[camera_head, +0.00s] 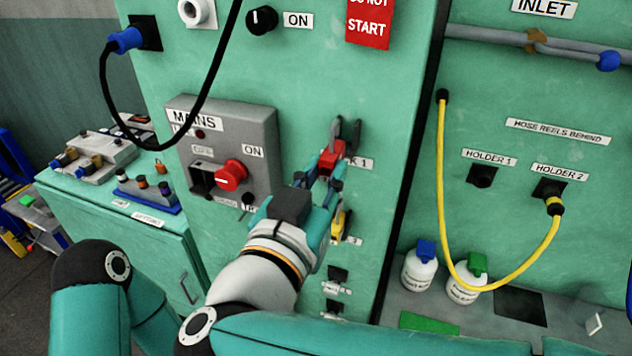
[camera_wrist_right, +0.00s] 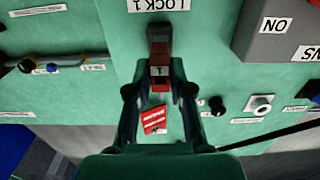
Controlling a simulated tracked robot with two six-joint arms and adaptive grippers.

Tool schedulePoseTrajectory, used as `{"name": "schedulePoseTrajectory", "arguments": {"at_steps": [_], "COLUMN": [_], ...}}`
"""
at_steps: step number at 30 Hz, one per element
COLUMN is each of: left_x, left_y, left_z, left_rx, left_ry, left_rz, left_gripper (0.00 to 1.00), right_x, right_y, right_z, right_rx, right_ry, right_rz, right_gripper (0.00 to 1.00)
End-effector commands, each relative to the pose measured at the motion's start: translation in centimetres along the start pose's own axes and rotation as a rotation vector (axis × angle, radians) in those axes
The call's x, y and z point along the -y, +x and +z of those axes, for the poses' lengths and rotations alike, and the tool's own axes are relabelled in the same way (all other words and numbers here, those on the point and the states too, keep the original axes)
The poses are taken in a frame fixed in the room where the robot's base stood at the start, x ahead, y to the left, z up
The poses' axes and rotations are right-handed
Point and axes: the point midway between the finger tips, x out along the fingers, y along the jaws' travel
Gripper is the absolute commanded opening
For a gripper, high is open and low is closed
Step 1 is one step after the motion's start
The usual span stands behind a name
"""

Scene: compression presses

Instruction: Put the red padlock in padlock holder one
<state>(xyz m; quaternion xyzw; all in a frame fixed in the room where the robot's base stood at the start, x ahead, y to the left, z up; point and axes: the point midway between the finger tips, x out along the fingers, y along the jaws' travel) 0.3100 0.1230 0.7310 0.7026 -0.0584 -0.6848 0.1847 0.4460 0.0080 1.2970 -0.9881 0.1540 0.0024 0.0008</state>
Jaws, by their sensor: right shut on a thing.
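The red padlock (camera_head: 331,157) is between the fingertips of my right gripper (camera_head: 327,172), which is shut on it. The padlock is at the green panel, beside the partly covered lock 1 label (camera_head: 360,163). A grey shackle (camera_head: 347,133) shows just above the red body. In the right wrist view the padlock (camera_wrist_right: 160,73) is between the fingers, in line with the lock 1 label (camera_wrist_right: 152,5). Padlock holder one is largely hidden behind the padlock and gripper. I cannot tell whether the padlock is seated in it. My left gripper is out of view.
A yellow padlock (camera_head: 339,225) hangs just below, with dark holders (camera_head: 337,274) under it. The grey mains box (camera_head: 232,140) with its red knob (camera_head: 231,175) stands close left of my right gripper. A black cable (camera_head: 213,83) loops above it. A yellow hose (camera_head: 446,200) hangs to the right.

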Motion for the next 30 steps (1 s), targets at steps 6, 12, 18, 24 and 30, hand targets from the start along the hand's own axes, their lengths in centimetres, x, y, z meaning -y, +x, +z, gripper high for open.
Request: {"name": "schedulePoseTrajectory", "arguments": {"at_steps": [6,12,18,24,30], "left_x": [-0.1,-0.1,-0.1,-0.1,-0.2], "left_y": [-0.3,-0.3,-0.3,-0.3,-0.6], "left_z": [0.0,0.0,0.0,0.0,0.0], "left_rx": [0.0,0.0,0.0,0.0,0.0], "left_ry": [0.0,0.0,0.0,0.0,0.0], "left_rz": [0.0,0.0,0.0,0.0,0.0], "left_gripper": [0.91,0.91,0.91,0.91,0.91], "right_x": [0.0,0.1,0.2,0.1,0.1], "right_y": [1.3,1.5,1.5,1.5,1.5], "right_z": [-0.1,0.0,0.0,0.0,-0.2], "right_rx": [-0.001,-0.001,-0.001,-0.001,-0.001], "right_ry": [0.0,0.0,0.0,0.0,0.0], "right_rz": [-0.001,-0.003,-0.005,-0.005,-0.005], "right_gripper": [0.0,0.0,0.0,0.0,0.0]}}
